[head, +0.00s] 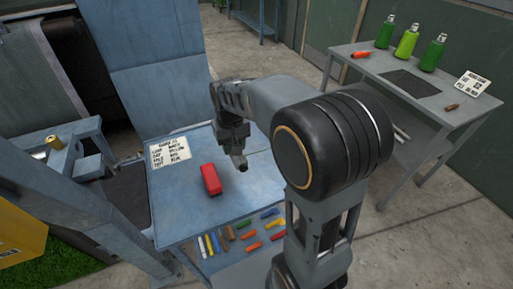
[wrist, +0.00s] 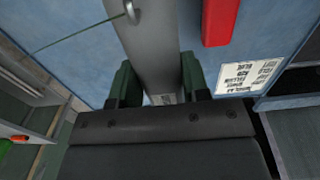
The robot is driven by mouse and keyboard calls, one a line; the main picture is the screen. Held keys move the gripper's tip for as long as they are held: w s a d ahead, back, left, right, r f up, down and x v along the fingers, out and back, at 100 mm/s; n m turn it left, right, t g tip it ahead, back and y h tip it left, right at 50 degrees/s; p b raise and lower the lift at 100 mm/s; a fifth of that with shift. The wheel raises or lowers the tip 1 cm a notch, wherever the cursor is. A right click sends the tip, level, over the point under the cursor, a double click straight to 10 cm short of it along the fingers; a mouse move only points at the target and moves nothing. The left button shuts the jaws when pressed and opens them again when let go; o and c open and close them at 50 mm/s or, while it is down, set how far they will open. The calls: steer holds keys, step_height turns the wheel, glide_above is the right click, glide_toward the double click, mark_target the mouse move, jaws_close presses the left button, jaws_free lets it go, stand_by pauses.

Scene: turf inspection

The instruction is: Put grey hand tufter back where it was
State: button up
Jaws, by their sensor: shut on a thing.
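My gripper (head: 233,138) is over the blue-grey bench (head: 185,222) in the head view, pointing down. In the wrist view its green fingers (wrist: 155,85) are shut on the grey hand tufter (wrist: 150,45), a long grey body with a metal ring and a thin green thread at its far end. In the head view only a small dark tip of the held thing shows below the fingers; whether it touches the bench I cannot tell. A red block (head: 211,180) lies on the bench just left of the gripper; it also shows in the wrist view (wrist: 218,20).
A lettered card (head: 170,148) is at the bench's back left. Several coloured pieces (head: 245,235) lie along the front. At right a side table (head: 350,72) holds green bottles (head: 407,40), an orange-red item (head: 361,54), a dark mat (head: 411,83), a card (head: 473,84) and a brown piece (head: 451,107).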

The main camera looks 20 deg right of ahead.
steer(key=w+d+f+p, duration=0.1)
steer(key=w+d+f, duration=0.2)
steer(key=d, duration=0.3)
glide_toward(260, 156)
steer(key=shift+s+a+f+p, duration=0.2)
steer(key=shift+a+f+p, duration=0.25)
steer(key=shift+a+f, duration=0.25)
steer(key=shift+w+d+f, duration=0.3)
steer(key=shift+d+f, duration=0.35)
steer(key=shift+f, duration=0.2)
steer(key=shift+f+p, duration=0.6)
steer(key=shift+f, duration=1.05)
steer(key=o, duration=1.1)
steer(key=shift+f, duration=0.15)
